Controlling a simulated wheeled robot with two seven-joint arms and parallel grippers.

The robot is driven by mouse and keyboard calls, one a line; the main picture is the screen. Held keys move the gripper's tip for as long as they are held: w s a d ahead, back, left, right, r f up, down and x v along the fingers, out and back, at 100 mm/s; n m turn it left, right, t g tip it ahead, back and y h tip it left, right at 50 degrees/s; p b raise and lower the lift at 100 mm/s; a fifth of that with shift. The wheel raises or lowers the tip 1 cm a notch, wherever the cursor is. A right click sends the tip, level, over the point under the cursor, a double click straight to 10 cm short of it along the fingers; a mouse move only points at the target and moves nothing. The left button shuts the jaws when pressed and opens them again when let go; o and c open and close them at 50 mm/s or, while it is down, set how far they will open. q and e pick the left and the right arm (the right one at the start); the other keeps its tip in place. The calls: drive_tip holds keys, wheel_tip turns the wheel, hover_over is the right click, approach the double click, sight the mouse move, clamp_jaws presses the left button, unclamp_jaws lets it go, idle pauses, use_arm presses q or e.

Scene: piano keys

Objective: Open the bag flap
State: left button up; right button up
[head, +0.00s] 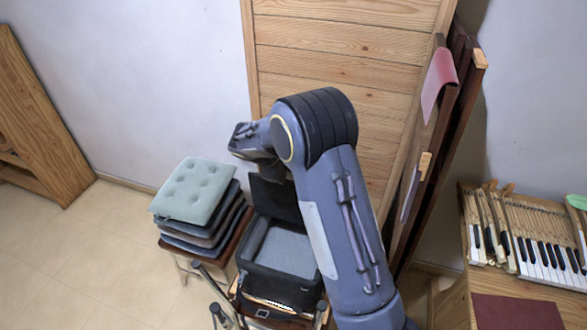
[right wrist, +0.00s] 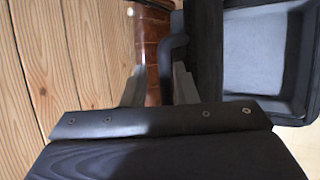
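The black bag (head: 278,248) with a grey lining stands in the middle of the head view, its top uncovered. Its dark flap (head: 275,198) stands upright at the back edge, partly hidden by my right arm. In the right wrist view the bag's grey inside (right wrist: 262,50) is at the upper right, and the flap (right wrist: 205,45) shows as a black strip beside it. My right gripper (right wrist: 156,88) has its fingers apart, next to the flap. A black loop (right wrist: 171,55) lies close to its right finger; I cannot tell whether they touch. My left gripper is not in view.
A stack of cushions (head: 195,190) sits on a stool left of the bag. A tall wooden panel (head: 340,50) stands behind, close to the gripper. A piano keyboard (head: 550,262) is at the right. Open floor (head: 70,255) lies at the left.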

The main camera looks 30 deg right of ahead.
drive_tip(key=shift+o, duration=0.3)
drive_tip(key=shift+r, duration=0.1)
drive_tip(key=shift+r, duration=0.1)
drive_tip(key=shift+a+r, duration=0.2)
drive_tip(key=shift+a, duration=0.05)
drive_tip(key=b+v, duration=0.2)
drive_tip(key=v, duration=0.5)
drive_tip(key=s+a+m+t+y+b, duration=0.1)
drive_tip(key=s+a+m+y, duration=0.3)
drive_tip(key=s, duration=1.1)
drive_tip(key=s+a+m+t+y+b, duration=0.1)
drive_tip(key=s+a+m+t+y, duration=0.3)
drive_tip(key=s, duration=1.1)
drive_tip(key=a+y, duration=0.1)
drive_tip(key=y, duration=0.2)
drive_tip(key=shift+s+a+m+y, duration=0.2)
drive_tip(key=shift+m+y, duration=0.1)
